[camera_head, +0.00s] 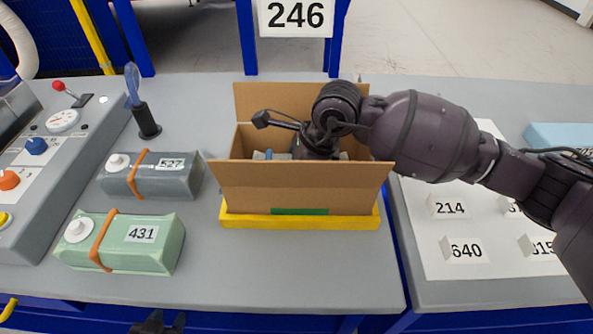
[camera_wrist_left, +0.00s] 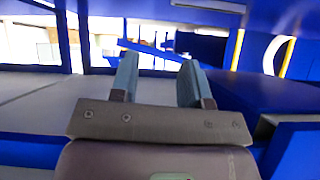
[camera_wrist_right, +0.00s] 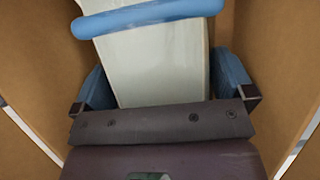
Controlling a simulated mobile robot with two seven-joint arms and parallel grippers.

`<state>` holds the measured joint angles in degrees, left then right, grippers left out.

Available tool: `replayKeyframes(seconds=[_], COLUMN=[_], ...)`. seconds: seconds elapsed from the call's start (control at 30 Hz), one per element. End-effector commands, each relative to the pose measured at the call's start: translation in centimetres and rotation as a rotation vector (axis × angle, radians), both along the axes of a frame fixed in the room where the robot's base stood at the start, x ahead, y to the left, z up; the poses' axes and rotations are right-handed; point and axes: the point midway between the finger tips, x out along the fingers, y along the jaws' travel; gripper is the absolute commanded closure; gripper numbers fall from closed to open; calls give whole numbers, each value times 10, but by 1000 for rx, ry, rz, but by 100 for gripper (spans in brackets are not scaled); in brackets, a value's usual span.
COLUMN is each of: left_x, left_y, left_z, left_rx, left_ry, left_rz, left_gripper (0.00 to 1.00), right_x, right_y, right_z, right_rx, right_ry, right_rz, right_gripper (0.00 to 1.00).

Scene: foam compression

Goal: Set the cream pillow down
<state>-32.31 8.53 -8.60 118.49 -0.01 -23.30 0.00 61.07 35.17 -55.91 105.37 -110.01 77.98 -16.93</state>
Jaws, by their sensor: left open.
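The cream pillow (camera_wrist_right: 160,65) with a blue band (camera_wrist_right: 148,17) shows in the right wrist view, between cardboard walls. My right gripper (camera_wrist_right: 165,85) is down inside the cardboard box (camera_head: 300,188). Its fingers are spread wide, one on each side of the pillow, very close to it; whether they touch is hard to tell. In the head view the box wall and my right arm hide nearly all of the pillow. My left gripper (camera_head: 157,322) is at the bottom edge of the head view, low before the table. In the left wrist view (camera_wrist_left: 160,85) it is open and empty.
The box stands in a yellow-edged holder (camera_head: 240,221) on the grey table. A grey pack marked 527 (camera_head: 175,182) and a green pack marked 431 (camera_head: 160,258) lie left of it. A control panel (camera_head: 50,170) is far left. A white sheet with number cards (camera_head: 450,265) lies right.

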Motion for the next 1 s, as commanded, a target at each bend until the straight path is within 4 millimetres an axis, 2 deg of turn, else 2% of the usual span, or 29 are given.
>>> replayKeyframes(seconds=[0.2,0.37,0.8,1.0], left_x=[-2,-1,0,-2], left_y=[0,0,1,1], left_z=[0,3,7,8], left_rx=[0,0,-1,-2], left_ry=[2,-3,-8,-6], left_rz=[2,2,5,6], left_gripper=[57,57,57,57], right_x=[0,1,1,0], right_y=[0,-4,-35,-44], right_z=[2,14,89,109], right_rx=[0,0,-1,0], right_ry=[-1,-3,-4,-3], right_rz=[0,-1,-2,-1], right_gripper=[0,0,0,0])
